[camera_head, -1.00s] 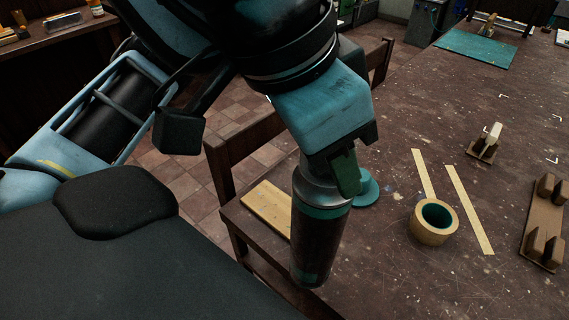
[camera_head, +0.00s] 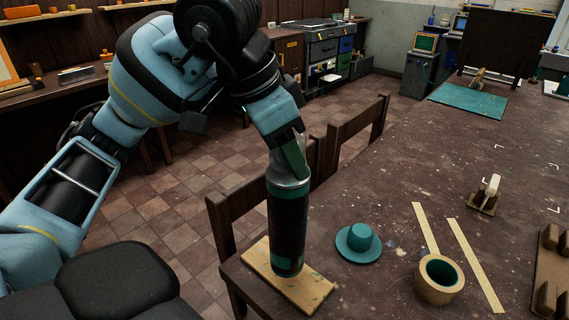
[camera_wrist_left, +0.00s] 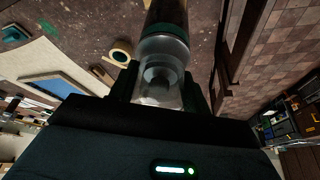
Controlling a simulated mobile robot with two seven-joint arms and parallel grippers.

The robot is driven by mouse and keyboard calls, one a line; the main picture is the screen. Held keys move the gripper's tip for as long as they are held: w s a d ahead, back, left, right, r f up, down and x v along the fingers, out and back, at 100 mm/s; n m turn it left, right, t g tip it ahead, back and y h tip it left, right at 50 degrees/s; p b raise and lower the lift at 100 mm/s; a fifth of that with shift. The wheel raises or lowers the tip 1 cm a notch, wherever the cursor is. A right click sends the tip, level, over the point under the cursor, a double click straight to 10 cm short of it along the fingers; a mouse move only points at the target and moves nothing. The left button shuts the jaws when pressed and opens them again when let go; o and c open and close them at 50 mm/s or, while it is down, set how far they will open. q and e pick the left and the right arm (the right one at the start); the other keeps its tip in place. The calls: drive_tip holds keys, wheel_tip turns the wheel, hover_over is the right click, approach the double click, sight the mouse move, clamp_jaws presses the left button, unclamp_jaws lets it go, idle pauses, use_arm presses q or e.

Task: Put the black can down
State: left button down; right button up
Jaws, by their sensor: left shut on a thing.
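The black can (camera_head: 287,228) is a tall dark cylinder with a green band and a silver top. My left gripper (camera_head: 290,165) is shut on its top end. The can is close to upright, and its bottom end shows over the wooden board (camera_head: 306,292) at the table's near left corner. I cannot tell whether it touches the board. In the left wrist view the can (camera_wrist_left: 164,48) extends away between the fingers of my left gripper (camera_wrist_left: 162,92). My right gripper is not in view.
A teal hat-shaped piece (camera_head: 359,243) stands just right of the can. A tape roll (camera_head: 439,279) and two pale strips (camera_head: 474,262) lie farther right on the table (camera_head: 400,190). A chair (camera_head: 232,207) stands along the left table edge.

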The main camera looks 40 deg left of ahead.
use_arm(q)
drive_tip(key=shift+w+a, duration=0.1)
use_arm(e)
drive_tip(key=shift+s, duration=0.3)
use_arm(q)
drive_tip(key=shift+w+a, duration=0.3)
drive_tip(key=shift+a, duration=0.15)
drive_tip(key=shift+f, duration=1.75)
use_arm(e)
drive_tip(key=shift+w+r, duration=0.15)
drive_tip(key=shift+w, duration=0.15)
use_arm(q)
drive_tip(key=shift+f, duration=0.1)
